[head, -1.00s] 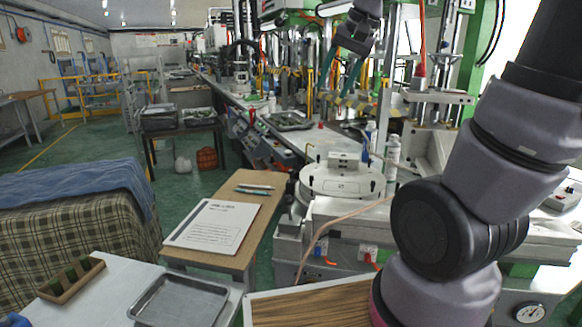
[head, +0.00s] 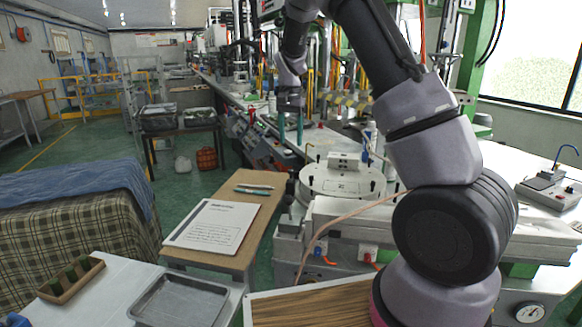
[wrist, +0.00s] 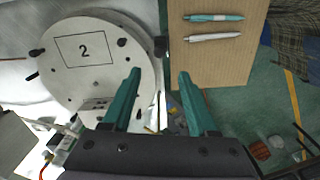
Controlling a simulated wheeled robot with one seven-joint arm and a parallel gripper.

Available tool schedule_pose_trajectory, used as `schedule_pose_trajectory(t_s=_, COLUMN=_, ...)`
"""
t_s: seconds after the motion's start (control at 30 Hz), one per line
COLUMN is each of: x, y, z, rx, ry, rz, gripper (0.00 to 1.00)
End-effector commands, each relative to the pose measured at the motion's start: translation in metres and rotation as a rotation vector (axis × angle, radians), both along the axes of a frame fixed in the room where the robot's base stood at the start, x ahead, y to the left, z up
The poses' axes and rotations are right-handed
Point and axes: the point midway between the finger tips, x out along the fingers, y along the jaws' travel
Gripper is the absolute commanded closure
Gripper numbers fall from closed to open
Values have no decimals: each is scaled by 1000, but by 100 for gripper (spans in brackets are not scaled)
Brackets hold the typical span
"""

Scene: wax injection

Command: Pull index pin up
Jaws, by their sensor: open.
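A round white turntable plate (head: 345,184) sits on the machine bed in the head view. In the wrist view the plate (wrist: 85,85) carries a square marked "2" and has several dark pins around its rim. A dark upright piece (wrist: 160,46) stands at the plate's edge beside the wooden board; I cannot tell surely whether it is the index pin. My gripper (head: 291,142) points down above and behind the plate's left side, its teal fingers apart and empty. In the wrist view my gripper (wrist: 160,74) shows a clear gap between the fingertips, with one finger over the plate's edge.
A wooden side table (head: 262,187) left of the machine bears pens (head: 254,190) and a printed sheet (head: 212,225). A metal tray (head: 180,301) and a small wooden rack (head: 72,280) lie in front. A white block (head: 344,160) stands on the plate.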

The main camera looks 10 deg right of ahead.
Motion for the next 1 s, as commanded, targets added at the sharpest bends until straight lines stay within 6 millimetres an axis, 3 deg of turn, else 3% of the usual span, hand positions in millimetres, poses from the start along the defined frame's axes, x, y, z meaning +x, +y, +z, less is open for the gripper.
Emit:
schedule_pose_trajectory(t_s=0.4, x=-1, y=-1, z=-71, rx=-1, ry=4, rz=-1, gripper=41)
schedule_pose_trajectory(t_s=0.6, x=-1, y=-1, z=-96, rx=0, ry=1, rz=0, gripper=41)
schedule_pose_trajectory(t_s=1.0, x=0, y=0, z=-104, rx=0, ry=-1, rz=0, gripper=41)
